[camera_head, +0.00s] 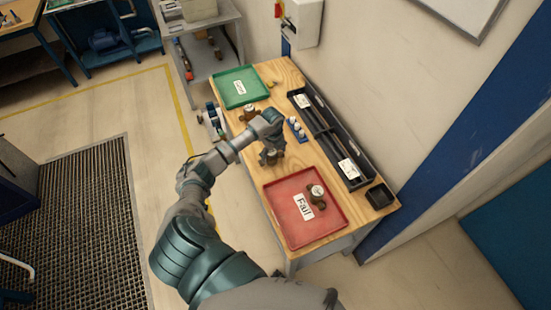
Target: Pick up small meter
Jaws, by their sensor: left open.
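A small brass-brown meter with a white round face (317,191) stands in the red tray marked "Fail" (273,201). Another meter (250,110) with a pale face stands on the wooden table, just in front of the green tray. My left arm reaches in from the bottom over the table. My left gripper (271,154) is open and points down above the table's middle, between the two trays. A small dark shape is at its fingertips; I cannot tell whether it is finger or a meter. My right gripper is out of view.
The green tray (239,84) lies at the table's far end. A long black bin (329,139) with white labels runs along the wall side. Small blue-and-white items (296,129) stand beside it. A small black box (379,196) is at the near right corner.

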